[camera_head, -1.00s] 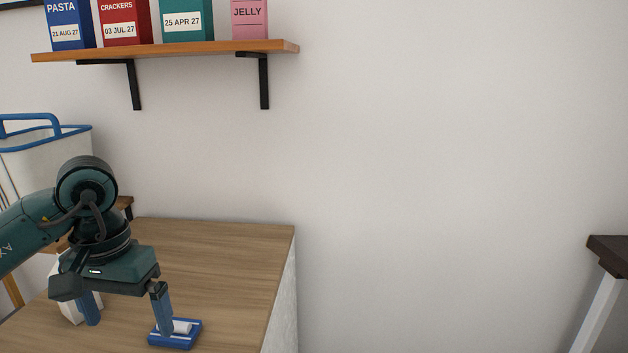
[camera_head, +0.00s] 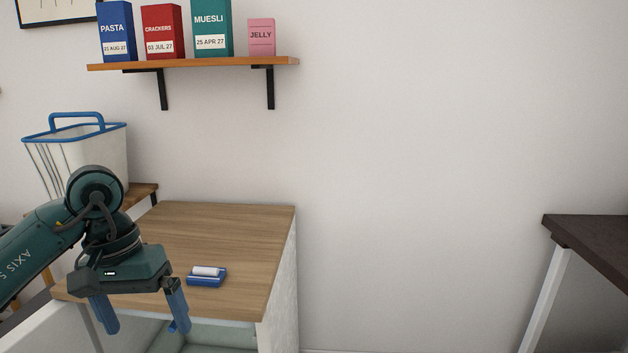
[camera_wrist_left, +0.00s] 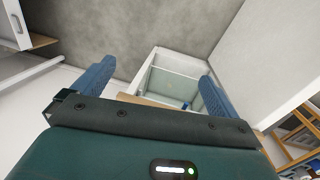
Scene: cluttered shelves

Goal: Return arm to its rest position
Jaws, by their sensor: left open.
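My left arm comes in from the left in the head view. Its gripper (camera_head: 145,326) points down with its two blue fingers apart and nothing between them. It hangs over an open drawer, in front of the wooden counter top (camera_head: 225,235). In the left wrist view the open gripper (camera_wrist_left: 156,74) shows both fingers, with the drawer (camera_wrist_left: 160,60) beyond them. My right gripper is not in view.
A blue tray with a white roll-like piece (camera_head: 207,277) lies on the counter. A wall shelf (camera_head: 205,63) holds several boxes. A white basket with blue rim (camera_head: 85,155) stands back left. A dark table (camera_head: 590,235) is at right. Bare wall fills the middle.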

